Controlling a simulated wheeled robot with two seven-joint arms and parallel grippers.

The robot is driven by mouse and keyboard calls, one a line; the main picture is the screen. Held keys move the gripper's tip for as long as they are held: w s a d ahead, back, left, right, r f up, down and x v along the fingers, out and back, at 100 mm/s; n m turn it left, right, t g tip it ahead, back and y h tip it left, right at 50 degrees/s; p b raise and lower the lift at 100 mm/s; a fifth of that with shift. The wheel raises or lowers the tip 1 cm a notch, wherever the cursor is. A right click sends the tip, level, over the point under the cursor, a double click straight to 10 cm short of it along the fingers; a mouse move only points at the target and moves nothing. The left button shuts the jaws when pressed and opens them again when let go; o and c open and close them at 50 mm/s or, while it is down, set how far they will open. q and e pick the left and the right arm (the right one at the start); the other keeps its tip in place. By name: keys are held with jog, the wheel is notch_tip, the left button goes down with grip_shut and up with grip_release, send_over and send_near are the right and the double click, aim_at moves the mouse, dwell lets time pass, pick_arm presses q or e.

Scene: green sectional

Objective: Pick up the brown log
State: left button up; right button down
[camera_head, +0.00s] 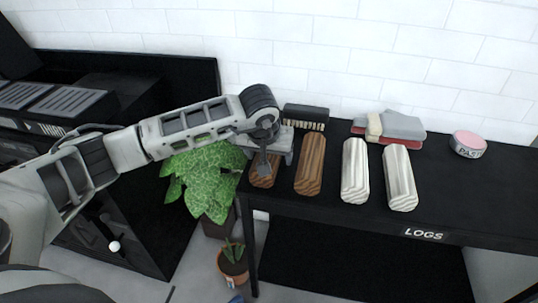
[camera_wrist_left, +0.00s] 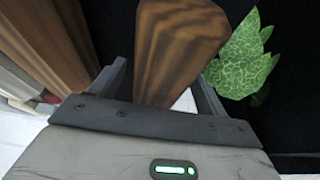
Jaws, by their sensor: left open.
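Two brown logs lie side by side on the black table. The left brown log (camera_head: 262,180) is at the table's left end, partly hidden by my left gripper (camera_head: 268,160). The other brown log (camera_head: 311,163) is just right of it, in plain view. In the left wrist view, a brown log (camera_wrist_left: 177,45) runs between the two open fingers of my left gripper (camera_wrist_left: 162,75), which do not clamp it. Another brown log (camera_wrist_left: 52,35) shows at the upper left of that view. My right gripper is not in view.
Two white logs (camera_head: 355,170) (camera_head: 400,178) lie to the right on the black table (camera_head: 470,200). Behind are a brush (camera_head: 306,116), folded cloths (camera_head: 400,126) and a pink-topped tin (camera_head: 468,143). A leafy plant (camera_head: 207,178) stands left of the table.

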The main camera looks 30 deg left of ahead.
pick_arm(q)
jog(key=shift+c, duration=0.2)
jog(key=c, duration=1)
jog(key=shift+r, duration=0.1)
jog(key=shift+c, duration=1)
